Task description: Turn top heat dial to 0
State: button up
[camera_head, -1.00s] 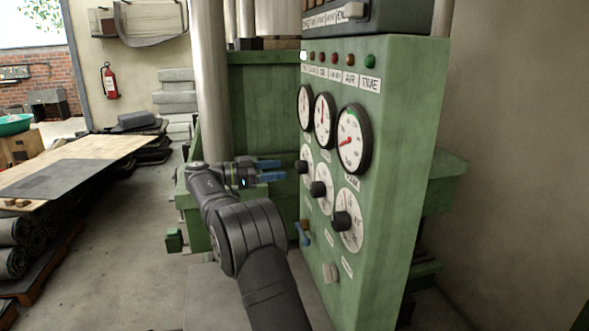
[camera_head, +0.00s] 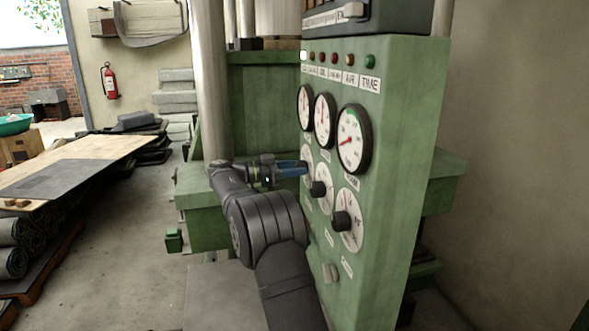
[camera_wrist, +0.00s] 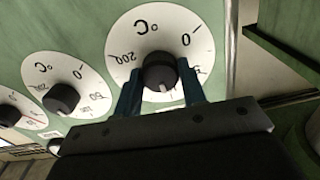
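The dial at my gripper is a white disc (camera_wrist: 118,38) with a black knob (camera_wrist: 159,72), marked °C, 0 and 200. A small pale mark shows on the knob's lower edge, away from the 0. My gripper (camera_head: 305,168) is at the leftmost, highest knob of the green panel in the head view, and its blue fingers hide that knob. In the wrist view my gripper (camera_wrist: 160,92) is open, one finger on each side of the knob, with gaps visible. The dial name labels are too small to read.
Two more knobs, the middle one (camera_head: 318,189) and the lower right one (camera_head: 342,221), sit close by on the green panel (camera_head: 385,190). Three gauges (camera_head: 354,138) are above them. A grey switch (camera_head: 330,272) is lower down. Open floor lies left of the arm.

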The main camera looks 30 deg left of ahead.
jog(key=shift+n, duration=0.3)
jog(key=n, duration=2.3)
jog(key=shift+n, duration=0.3)
dwell(0.4)
jog(key=o, duration=1)
